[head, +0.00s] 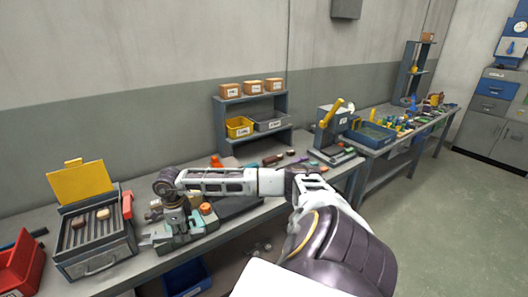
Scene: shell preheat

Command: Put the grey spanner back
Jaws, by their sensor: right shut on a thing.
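My right arm reaches in from the lower right and bends down over the bench. My right gripper (174,220) points down and is shut at the front of the bench, beside a grey-green fixture. A small light-grey piece, which looks like the grey spanner (148,239), juts out to the left at the fingertips. Most of it is hidden by the gripper, and its exact shape is too small to make out. My left gripper is not in view.
A grey grill-like heater (94,252) with a raised yellow lid (80,182) stands left of the gripper. A red open box (20,268) is at the far left. A shelf (252,133) with bins and cartons stands behind. A blue tray (371,134) is farther right.

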